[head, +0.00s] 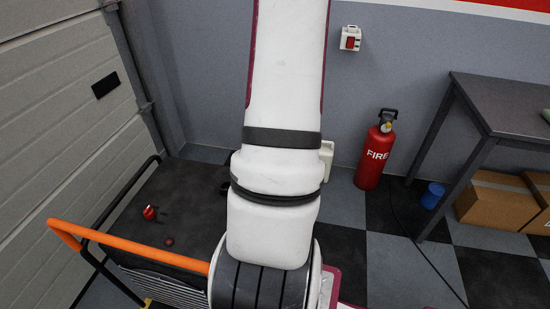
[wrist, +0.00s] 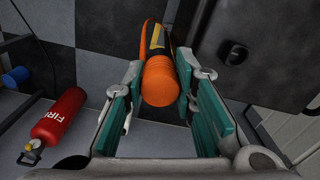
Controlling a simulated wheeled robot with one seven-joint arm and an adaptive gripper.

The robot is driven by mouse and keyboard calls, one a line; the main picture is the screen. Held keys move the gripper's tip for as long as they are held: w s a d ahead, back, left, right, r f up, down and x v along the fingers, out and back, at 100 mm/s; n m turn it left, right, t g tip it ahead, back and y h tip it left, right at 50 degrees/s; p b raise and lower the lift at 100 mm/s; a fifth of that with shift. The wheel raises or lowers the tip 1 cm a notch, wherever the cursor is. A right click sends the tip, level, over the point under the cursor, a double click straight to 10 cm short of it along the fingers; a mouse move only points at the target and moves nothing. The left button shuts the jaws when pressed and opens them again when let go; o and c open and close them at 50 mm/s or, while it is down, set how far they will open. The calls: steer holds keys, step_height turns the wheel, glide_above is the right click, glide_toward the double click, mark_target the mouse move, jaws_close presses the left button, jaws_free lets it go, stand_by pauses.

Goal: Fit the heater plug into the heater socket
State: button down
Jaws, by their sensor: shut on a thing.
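In the wrist view my gripper (wrist: 160,88) is shut on an orange, ribbed cylindrical thing with a yellow and dark band, which I take for the heater plug (wrist: 160,82). The plug's rounded end points back toward the wrist camera; its far end is hard to make out. In the head view my arm hides the gripper and the plug. A white wall box with a red front (head: 350,39) is on the grey wall; I cannot tell whether it is the heater socket. A pale fitting (head: 327,158) is partly hidden behind my arm.
A red fire extinguisher (head: 375,150) stands by the wall, left of a dark table (head: 503,103). A blue cup (head: 432,195) and cardboard boxes (head: 497,202) are below the table. A dark cart (head: 185,205) with an orange handle (head: 130,246) is at left. A thin cable (head: 420,247) crosses the floor.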

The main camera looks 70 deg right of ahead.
step_height(320, 180, up, 30)
steer(key=p, duration=2)
steer(key=s+d+p, duration=0.1)
steer(key=s+d, duration=0.1)
steer(key=d, duration=1.1)
steer(key=shift+s+d, duration=0.25)
steer(key=shift+d, duration=0.15)
steer(key=shift+d, duration=0.1)
steer(key=s+d+b, duration=0.1)
steer(key=s+d, duration=0.1)
steer(key=d, duration=1.1)
steer(key=shift+s+d, duration=0.25)
steer(key=shift+d, duration=0.05)
steer(key=shift+r, duration=0.1)
